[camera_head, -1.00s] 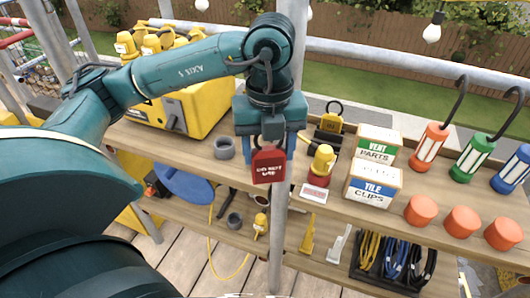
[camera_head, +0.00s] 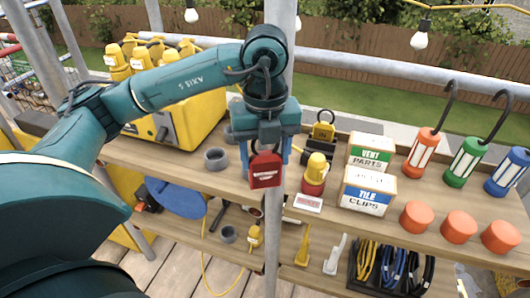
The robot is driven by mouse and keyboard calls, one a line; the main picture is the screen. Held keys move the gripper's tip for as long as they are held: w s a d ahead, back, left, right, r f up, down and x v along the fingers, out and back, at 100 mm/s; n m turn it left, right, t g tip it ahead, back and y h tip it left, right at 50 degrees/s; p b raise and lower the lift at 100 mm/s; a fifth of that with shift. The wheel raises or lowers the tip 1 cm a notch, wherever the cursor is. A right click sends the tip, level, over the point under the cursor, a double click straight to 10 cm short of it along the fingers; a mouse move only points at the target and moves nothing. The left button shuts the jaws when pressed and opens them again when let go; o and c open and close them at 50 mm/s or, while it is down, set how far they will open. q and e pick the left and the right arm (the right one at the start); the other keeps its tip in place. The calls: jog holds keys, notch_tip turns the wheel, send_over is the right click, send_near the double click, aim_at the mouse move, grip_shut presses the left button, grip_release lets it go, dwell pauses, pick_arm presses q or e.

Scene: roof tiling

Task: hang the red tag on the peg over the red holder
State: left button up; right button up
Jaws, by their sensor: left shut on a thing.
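The red tag (camera_head: 265,171) hangs from my left gripper (camera_head: 264,143), which is shut on its upper part, in front of the upper shelf. The tag is left of a yellow plug-like piece (camera_head: 318,163) that stands in a red holder (camera_head: 313,186). A small white label (camera_head: 308,203) lies in front of this holder. A yellow tag (camera_head: 323,132) with a dark ring stands behind it on a dark block. I cannot make out a bare peg over the red holder. My right gripper is not in view.
A grey upright pole (camera_head: 271,245) stands close beside the tag. Two boxes, vent parts (camera_head: 371,153) and tile clips (camera_head: 367,193), stand to the right. Orange caps (camera_head: 458,226) and hooked lamps (camera_head: 466,160) are farther right. A grey ring (camera_head: 216,159) lies to the left.

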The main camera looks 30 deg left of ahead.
pick_arm(q)
jog(key=o, duration=1.1)
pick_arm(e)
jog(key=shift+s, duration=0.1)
pick_arm(q)
jog(key=shift+o, duration=0.2)
notch_tip(320, 180, up, 12)
jog(key=shift+r+p, duration=0.15)
jog(key=shift+p, duration=0.95)
jog(key=shift+s+r, duration=0.1)
jog(key=shift+r, duration=0.35)
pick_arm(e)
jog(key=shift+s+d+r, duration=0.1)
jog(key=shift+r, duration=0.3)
